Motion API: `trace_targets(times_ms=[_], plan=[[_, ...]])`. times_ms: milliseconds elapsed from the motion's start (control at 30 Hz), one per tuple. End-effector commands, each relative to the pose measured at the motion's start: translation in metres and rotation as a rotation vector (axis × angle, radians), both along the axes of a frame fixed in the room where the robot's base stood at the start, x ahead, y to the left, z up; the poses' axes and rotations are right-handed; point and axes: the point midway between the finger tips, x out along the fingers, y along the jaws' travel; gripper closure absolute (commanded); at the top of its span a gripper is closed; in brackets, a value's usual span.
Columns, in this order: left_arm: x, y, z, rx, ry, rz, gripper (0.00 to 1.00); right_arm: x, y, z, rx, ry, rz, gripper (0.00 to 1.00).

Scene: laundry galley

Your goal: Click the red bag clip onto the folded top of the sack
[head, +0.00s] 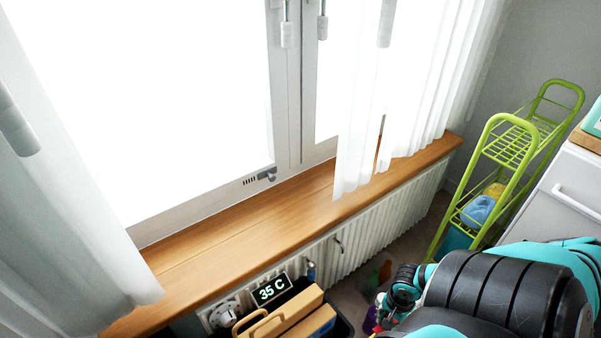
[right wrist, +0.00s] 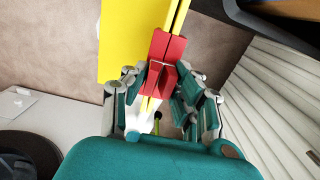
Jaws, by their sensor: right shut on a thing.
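The red bag clip (right wrist: 166,50) is between the fingers of my right gripper (right wrist: 163,82) in the right wrist view. The gripper is shut on it. A yellow flat piece (right wrist: 120,40) and narrow yellow strips lie right at the clip, running up past it. They may be the sack's folded top, but I cannot tell whether the clip grips them or only overlaps them. In the head view my right arm comes in at the lower right, and I cannot make out the clip there. My left gripper is not in view.
A wooden sill (head: 250,225) runs under the window above a white radiator (head: 380,225). A temperature display (head: 272,290) and a wooden box (head: 285,318) are at the bottom. A green rack (head: 510,140) stands right, beside a white cabinet (head: 560,195).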

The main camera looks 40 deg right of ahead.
Motion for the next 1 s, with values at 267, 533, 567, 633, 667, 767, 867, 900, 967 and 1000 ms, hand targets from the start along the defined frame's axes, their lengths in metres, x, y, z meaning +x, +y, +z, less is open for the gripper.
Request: trace_targets(times_ms=[267,533,567,633,667,767,867,900,967,1000], plan=[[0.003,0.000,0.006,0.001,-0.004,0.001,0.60,0.000,0.000,-0.003,0.000,0.000,0.000,1.00],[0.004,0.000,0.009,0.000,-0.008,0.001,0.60,0.000,0.000,-0.003,0.000,0.000,0.000,0.49],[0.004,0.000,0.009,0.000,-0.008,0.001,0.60,0.000,0.000,-0.003,0.000,0.000,0.000,0.46],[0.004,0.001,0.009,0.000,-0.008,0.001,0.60,0.000,0.000,-0.003,0.000,0.000,0.000,0.46],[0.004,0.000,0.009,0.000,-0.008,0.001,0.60,0.000,0.000,-0.003,0.000,0.000,0.000,0.46],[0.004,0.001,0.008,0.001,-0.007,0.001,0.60,0.000,0.000,-0.003,0.000,0.000,0.000,0.46],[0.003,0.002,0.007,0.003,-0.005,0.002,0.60,0.000,-0.001,0.000,-0.001,0.000,0.000,0.46],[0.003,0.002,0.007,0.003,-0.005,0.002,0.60,-0.001,-0.001,0.003,-0.002,0.000,0.001,0.46],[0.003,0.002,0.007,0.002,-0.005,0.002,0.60,-0.001,-0.002,0.010,-0.003,0.000,0.004,0.46],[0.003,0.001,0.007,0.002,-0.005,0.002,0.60,-0.001,-0.002,0.016,-0.003,0.000,0.004,0.46]])
